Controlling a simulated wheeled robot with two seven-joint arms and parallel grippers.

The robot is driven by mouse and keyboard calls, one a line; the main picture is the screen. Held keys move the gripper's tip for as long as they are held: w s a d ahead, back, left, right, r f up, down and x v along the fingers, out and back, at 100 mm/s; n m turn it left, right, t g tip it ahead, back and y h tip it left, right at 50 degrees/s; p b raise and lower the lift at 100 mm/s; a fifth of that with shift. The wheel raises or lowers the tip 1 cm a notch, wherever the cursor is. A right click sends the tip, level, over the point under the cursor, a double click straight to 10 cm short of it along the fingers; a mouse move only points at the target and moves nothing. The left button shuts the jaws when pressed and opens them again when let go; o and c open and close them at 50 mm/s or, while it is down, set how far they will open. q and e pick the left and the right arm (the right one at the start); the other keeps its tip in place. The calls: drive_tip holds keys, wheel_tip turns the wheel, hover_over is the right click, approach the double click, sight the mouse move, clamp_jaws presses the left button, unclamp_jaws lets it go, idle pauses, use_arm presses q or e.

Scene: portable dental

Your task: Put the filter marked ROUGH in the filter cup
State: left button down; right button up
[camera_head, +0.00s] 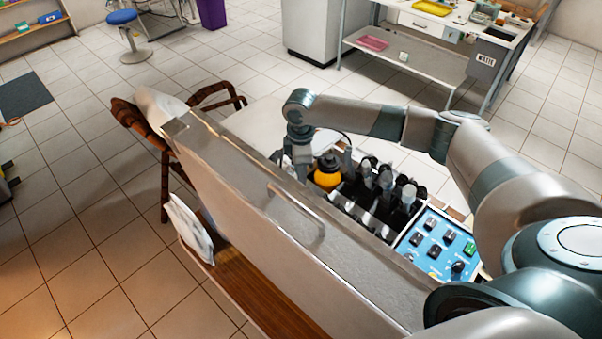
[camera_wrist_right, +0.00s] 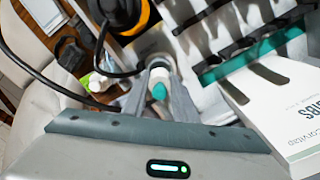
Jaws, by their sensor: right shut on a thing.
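My right gripper (camera_head: 298,172) reaches down behind the top edge of the metal case, and its fingertips are partly hidden in the head view. In the right wrist view my right gripper (camera_wrist_right: 160,68) is shut on a small white and teal piece (camera_wrist_right: 159,91). I cannot read any ROUGH mark on it, and I cannot tell for sure that it is a filter. I cannot make out the filter cup in either view. My left gripper is not in view.
The metal case (camera_head: 230,185) stands close in front. A black and yellow part (camera_head: 326,173) is just right of the gripper. Several black handpieces and a blue control panel (camera_head: 437,245) lie further right. A white box (camera_wrist_right: 275,115) is at right in the wrist view.

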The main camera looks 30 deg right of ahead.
drive_tip(key=shift+f, duration=0.15)
idle(0.4)
drive_tip(key=shift+f+b, duration=0.3)
drive_tip(key=shift+f, duration=1.25)
drive_tip(key=shift+f, duration=0.25)
